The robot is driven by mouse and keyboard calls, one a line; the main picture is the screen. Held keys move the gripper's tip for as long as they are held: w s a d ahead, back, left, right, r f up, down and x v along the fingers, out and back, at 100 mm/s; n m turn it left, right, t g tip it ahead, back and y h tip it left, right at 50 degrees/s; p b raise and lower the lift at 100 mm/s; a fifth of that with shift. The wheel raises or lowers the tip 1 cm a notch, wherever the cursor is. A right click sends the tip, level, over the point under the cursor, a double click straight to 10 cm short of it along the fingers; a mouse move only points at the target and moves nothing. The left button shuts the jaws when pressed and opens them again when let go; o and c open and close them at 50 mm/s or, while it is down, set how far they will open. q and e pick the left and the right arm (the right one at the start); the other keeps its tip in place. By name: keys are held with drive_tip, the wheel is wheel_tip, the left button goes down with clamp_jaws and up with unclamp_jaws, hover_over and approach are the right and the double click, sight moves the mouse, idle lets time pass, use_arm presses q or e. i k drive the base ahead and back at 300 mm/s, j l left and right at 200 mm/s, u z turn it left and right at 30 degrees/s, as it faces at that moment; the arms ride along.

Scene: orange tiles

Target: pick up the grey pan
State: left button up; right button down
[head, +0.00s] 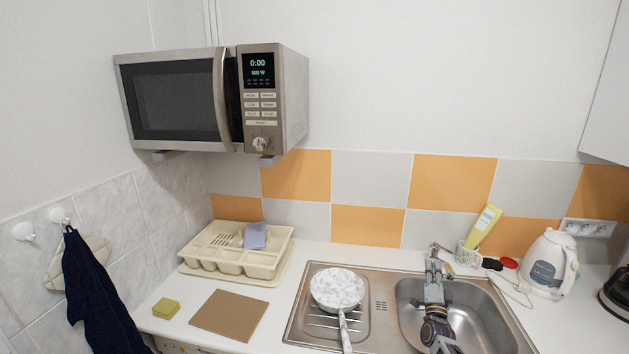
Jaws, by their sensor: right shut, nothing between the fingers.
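The grey pan (337,288) has a white-and-grey marbled look. It rests on the ribbed drainboard left of the sink basin, with its handle (345,331) pointing toward the bottom of the head view. My right gripper (433,258) is shut and empty. It shows over the sink basin, to the right of the pan and apart from it. My left gripper is not in view.
The steel sink (477,322) lies right of the pan. A cream dish rack (232,263), brown board (229,314) and sponge (166,308) are to the left. A white kettle (550,265) and yellow bottle (483,227) stand at the right. A microwave (291,97) hangs above.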

sight(340, 306)
drive_tip(key=k+j, duration=0.2)
drive_tip(key=k, duration=0.25)
drive_tip(key=k+j, duration=0.2)
drive_tip(key=k, duration=0.3)
